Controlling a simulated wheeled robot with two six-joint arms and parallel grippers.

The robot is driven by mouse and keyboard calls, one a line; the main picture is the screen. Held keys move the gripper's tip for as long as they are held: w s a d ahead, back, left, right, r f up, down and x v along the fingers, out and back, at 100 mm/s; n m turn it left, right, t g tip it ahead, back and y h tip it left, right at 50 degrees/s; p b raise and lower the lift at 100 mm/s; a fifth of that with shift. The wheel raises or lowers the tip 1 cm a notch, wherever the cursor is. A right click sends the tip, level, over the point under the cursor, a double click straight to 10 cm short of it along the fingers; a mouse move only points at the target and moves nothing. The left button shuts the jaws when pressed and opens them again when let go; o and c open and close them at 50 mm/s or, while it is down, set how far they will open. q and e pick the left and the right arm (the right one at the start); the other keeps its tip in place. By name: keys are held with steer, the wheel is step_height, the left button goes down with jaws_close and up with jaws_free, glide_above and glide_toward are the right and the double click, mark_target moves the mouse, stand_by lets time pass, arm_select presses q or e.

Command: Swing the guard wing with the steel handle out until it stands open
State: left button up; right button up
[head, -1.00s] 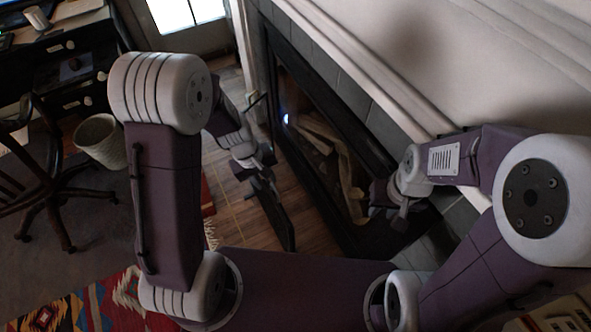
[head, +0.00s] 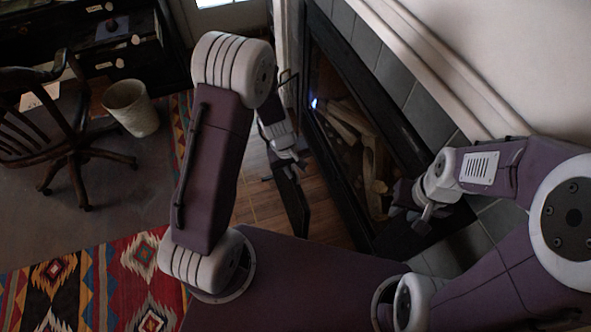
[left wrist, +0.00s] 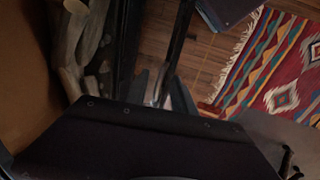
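The guard wing (head: 292,203) is a narrow dark panel standing out from the fireplace front, over the wood floor. My left gripper (head: 292,163) is at the panel's upper part in the head view. In the left wrist view, its two dark fingertips (left wrist: 160,80) are apart, on either side of the wing's dark edge (left wrist: 178,40). A pale metal piece, perhaps the steel handle (left wrist: 156,88), shows between the fingers; contact is unclear. My right gripper (head: 425,210) is before the fireplace's near end, away from the wing; its fingers are too small to read.
The black-framed fireplace (head: 340,180) holds logs (head: 350,130). A patterned rug (head: 110,275), a wooden chair (head: 50,130) and a pale basket (head: 132,106) are to the left. Bare wood floor (head: 255,200) lies left of the wing.

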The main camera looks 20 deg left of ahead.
arm_select(q)
jaws_close()
stand_by(1.4)
